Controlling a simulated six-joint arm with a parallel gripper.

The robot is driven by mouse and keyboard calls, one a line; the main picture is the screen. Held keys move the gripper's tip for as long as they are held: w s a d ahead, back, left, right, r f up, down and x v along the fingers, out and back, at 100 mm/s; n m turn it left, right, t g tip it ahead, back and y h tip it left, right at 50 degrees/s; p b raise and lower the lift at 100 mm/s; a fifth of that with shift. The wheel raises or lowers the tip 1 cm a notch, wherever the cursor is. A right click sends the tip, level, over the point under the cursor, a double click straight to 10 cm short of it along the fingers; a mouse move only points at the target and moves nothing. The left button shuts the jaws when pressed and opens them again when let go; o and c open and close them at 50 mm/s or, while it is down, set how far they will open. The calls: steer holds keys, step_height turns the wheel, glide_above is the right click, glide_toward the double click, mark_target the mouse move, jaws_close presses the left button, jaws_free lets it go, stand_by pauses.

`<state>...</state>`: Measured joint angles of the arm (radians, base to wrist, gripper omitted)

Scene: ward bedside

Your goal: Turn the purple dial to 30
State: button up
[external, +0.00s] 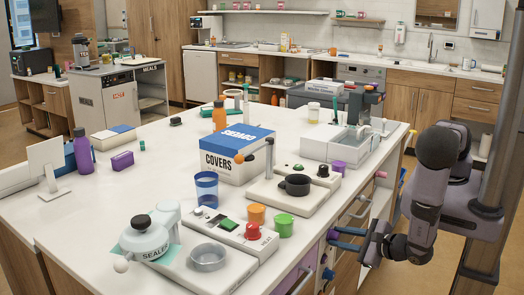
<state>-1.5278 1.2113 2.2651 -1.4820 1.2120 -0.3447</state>
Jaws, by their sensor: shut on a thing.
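My gripper (336,239) is at the front face of the white-topped counter, at the lower right of the external view. Its blue fingers point left at the cabinet front and are shut on a small purple knob there, which I take for the purple dial (332,234). The fingers cover most of the dial. Its scale, its pointer and the number 30 cannot be made out.
A blue knob (328,274) is below.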

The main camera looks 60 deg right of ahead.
steer(key=shift+m, duration=0.3)
stand_by(0.4)
steer(key=o, duration=1)
steer(key=shift+o, duration=0.2)
steer(key=shift+s+r, duration=0.1)
steer(key=p+v, duration=0.2)
steer(key=v, duration=0.5)
steer(key=shift+p, duration=0.35)
